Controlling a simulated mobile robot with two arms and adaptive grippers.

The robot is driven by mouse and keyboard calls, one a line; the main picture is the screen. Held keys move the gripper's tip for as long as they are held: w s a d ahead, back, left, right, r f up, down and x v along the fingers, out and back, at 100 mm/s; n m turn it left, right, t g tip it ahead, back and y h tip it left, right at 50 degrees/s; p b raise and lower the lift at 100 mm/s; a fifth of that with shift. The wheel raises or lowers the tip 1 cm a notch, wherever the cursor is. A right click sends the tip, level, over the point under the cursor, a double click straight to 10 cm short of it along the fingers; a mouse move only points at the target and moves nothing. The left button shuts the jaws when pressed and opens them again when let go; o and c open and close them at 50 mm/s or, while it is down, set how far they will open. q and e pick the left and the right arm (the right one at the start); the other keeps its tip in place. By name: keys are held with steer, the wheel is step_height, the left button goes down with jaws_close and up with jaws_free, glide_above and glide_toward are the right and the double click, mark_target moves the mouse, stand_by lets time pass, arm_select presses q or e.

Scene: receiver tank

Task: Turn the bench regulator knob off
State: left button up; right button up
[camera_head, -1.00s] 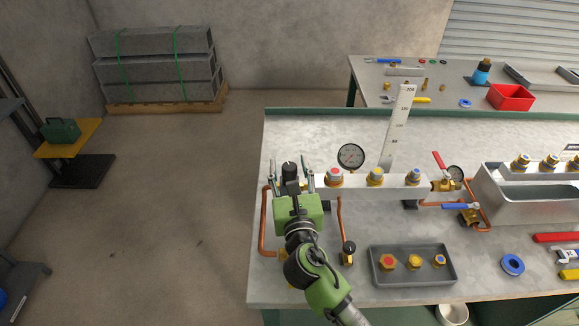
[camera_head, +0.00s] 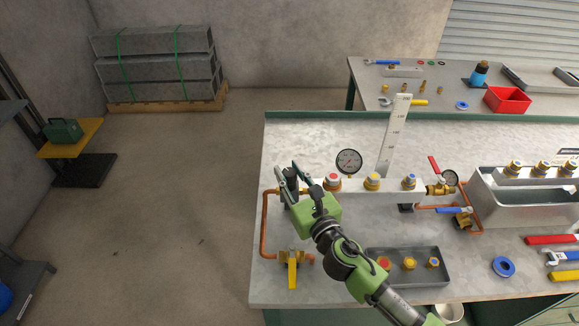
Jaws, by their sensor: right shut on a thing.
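The bench regulator knob (camera_head: 291,177) is black and sits at the left end of the pale manifold block (camera_head: 392,191) on the bench. My right gripper (camera_head: 294,174) is shut on it, with one finger on each side. The fingers and the green gripper body hide most of the knob, so its pointer cannot be read. The round pressure gauge (camera_head: 349,161) stands behind the manifold, just right of the gripper. My left gripper is not in view.
A valve with a yellow handle (camera_head: 292,274) sits at the front left on copper pipe. A grey tray (camera_head: 438,278) with brass fittings lies right of my right arm. A steel tank (camera_head: 482,212) stands at the right.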

steer(key=shift+w+d+f+n+g+y, duration=0.1)
steer(key=shift+n+g+y, duration=0.3)
steer(key=shift+y, duration=0.2)
steer(key=shift+d+n+g+y, duration=0.1)
steer(key=shift+n+g+y, duration=0.2)
steer(key=shift+n+y, duration=0.25)
steer(key=shift+n+g+y+b, duration=0.35)
steer(key=shift+y+b, duration=0.1)
steer(key=shift+y, duration=0.1)
steer(key=n+g+y+b, duration=0.2)
steer(key=shift+f+g+y+b, duration=0.1)
steer(key=shift+g+y+b, duration=0.2)
steer(key=shift+y, duration=0.1)
steer(key=shift+a+n+g+y+b, duration=0.1)
steer(key=shift+n+g+y+b, duration=0.35)
steer(key=shift+n, duration=0.15)
steer(key=shift+r, duration=0.2)
steer(key=o, duration=1.1)
